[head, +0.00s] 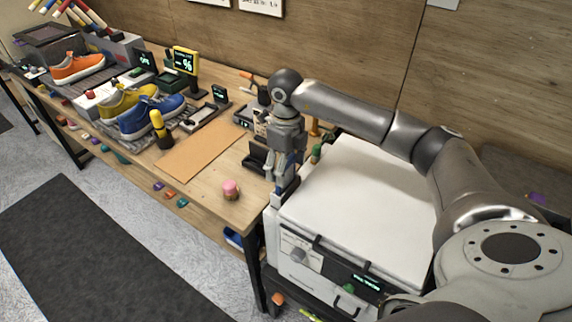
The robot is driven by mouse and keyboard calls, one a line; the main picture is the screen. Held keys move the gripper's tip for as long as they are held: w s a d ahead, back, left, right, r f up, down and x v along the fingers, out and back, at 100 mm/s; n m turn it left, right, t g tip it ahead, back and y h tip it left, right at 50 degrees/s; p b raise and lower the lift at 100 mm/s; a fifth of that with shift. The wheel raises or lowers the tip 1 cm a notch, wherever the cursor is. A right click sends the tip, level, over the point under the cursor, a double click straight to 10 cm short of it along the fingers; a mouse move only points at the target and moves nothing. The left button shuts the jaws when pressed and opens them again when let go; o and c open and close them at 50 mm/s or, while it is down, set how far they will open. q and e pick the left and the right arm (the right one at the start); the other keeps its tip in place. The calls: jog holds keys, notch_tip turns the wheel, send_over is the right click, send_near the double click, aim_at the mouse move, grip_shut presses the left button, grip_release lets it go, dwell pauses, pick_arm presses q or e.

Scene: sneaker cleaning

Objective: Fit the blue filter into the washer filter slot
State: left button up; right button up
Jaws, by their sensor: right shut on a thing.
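The washer (355,210) is a white box with rounded top edges at the right of the table. My right gripper (281,178) points down at the washer's back left corner, beside the table edge. It is shut on a small blue thing, which looks like the blue filter (282,164) and is mostly hidden by the fingers. The held thing is close to the washer's left side; I cannot tell if it touches. The filter slot cannot be made out clearly. My left gripper is not in view.
A wooden table (215,205) runs left with an orange mat (195,150), a pink round item (231,190), blue (152,117), yellow (125,101) and orange (78,67) sneakers. The washer front has a knob (298,255) and a lit display (367,282). Dark floor mat (75,255) lies left.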

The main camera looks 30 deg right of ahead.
jog(key=shift+f+b, duration=0.65)
jog(key=shift+f, duration=0.25)
jog(key=o, duration=1)
jog(key=shift+o, duration=0.2)
jog(key=shift+r, duration=0.1)
notch_tip(320, 180, up, 12)
jog(key=shift+f, duration=0.1)
